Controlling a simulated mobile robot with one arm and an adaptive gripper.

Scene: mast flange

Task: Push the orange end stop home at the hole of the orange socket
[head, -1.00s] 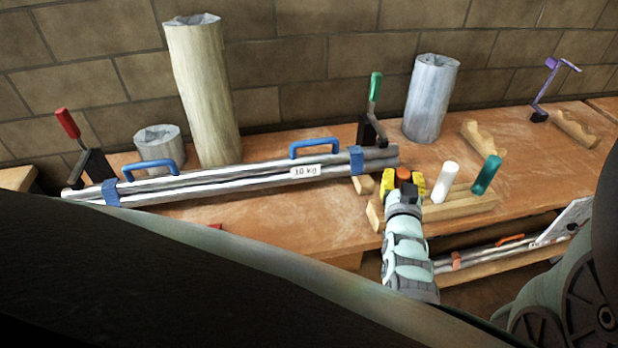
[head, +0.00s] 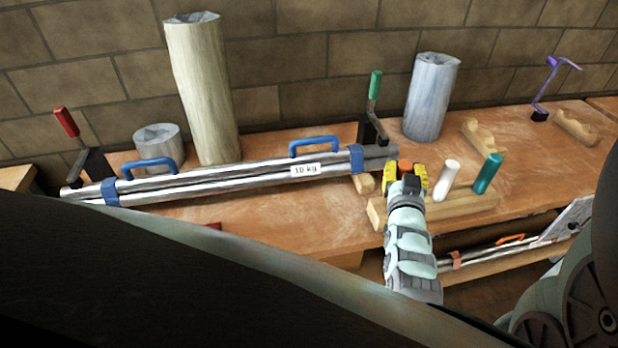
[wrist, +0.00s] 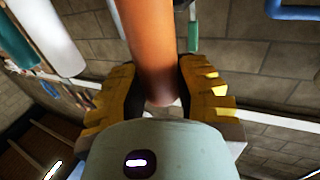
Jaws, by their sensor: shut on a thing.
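The orange end stop (wrist: 153,40) is a smooth orange cylinder in the wrist view, running up out of the top edge. My gripper (wrist: 156,92) is shut on its near end, with a yellow ribbed finger on each side. In the head view only a small orange part of the end stop (head: 405,166) shows between the fingers. There my gripper (head: 405,178) is over the left part of a wooden block on the bench, near the right end of the pipe bundle. I cannot make out the orange socket or its hole in either view.
The wooden block (head: 378,217) carries a white peg (head: 447,180) and a teal peg (head: 487,174) right of my gripper. A green-handled clamp (head: 375,95) and strapped pipes (head: 240,178) are close left. A grey cylinder (head: 430,100) stands behind. Front-centre bench (head: 290,225) is clear.

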